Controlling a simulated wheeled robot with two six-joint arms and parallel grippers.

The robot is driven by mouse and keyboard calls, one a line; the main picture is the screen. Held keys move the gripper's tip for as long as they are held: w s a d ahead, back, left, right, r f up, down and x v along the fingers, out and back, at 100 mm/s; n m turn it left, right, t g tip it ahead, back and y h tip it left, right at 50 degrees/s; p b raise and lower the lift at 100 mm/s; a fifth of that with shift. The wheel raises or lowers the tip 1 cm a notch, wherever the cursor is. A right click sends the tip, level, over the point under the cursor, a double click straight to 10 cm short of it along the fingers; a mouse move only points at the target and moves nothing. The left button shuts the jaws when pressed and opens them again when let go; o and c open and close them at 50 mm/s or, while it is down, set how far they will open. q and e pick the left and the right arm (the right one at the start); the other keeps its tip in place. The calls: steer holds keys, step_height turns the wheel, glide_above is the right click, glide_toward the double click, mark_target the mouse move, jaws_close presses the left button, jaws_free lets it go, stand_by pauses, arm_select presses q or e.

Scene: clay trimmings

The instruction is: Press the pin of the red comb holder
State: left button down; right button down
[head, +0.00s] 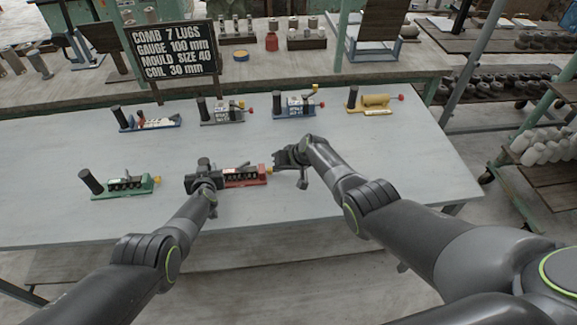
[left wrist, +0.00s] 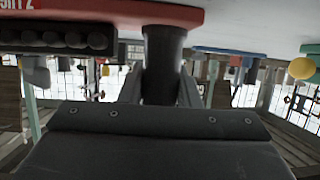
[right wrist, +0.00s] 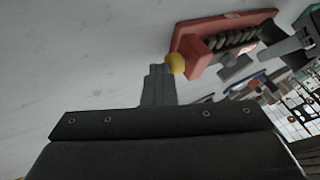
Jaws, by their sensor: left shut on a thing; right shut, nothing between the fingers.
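The red comb holder (head: 247,181) lies at the front middle of the table, with a row of dark lugs on it. Its yellow pin knob (head: 270,170) sticks out at its right end and also shows in the right wrist view (right wrist: 175,63). My left gripper (head: 204,172) is shut on the holder's upright black handle (left wrist: 163,55); the holder's left end is partly hidden by it. My right gripper (head: 280,160) is shut and empty, just right of the pin. In the right wrist view its fingertips (right wrist: 156,70) are beside the knob; I cannot tell if they touch.
A green holder (head: 125,187) lies to the left. A blue one (head: 150,124), a grey one (head: 222,118), another blue one (head: 294,107) and a yellow one (head: 372,107) line the back. A black sign (head: 173,52) stands behind. The table's right side is clear.

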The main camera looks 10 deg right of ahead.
arm_select(q)
steer(key=shift+d, duration=0.1)
arm_select(e)
steer(key=d, duration=0.4)
steer(key=shift+s+d, duration=0.15)
steer(key=shift+d, duration=0.05)
steer(key=shift+s+r, duration=0.1)
steer(key=shift+r, duration=0.1)
steer(key=v, duration=0.9)
steer(key=shift+s+r, duration=0.15)
steer(key=shift+r, duration=0.1)
arm_select(q)
steer(key=c, duration=1)
jaws_free()
